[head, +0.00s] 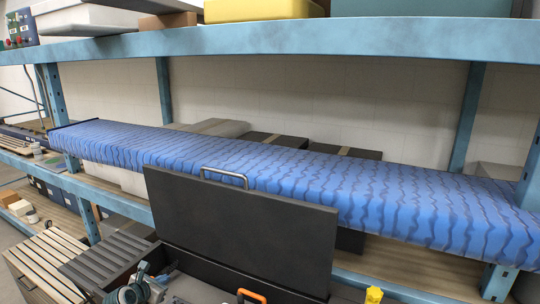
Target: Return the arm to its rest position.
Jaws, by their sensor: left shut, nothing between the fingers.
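My right gripper is not in view.
The toolbox lid stands upright with a metal handle. Behind it, a long blue patterned cover (300,175) lies along a blue shelf rack (300,38). An orange handle (252,296) and a yellow piece (373,295) show at the bottom. A slatted crate (45,260) stands left.

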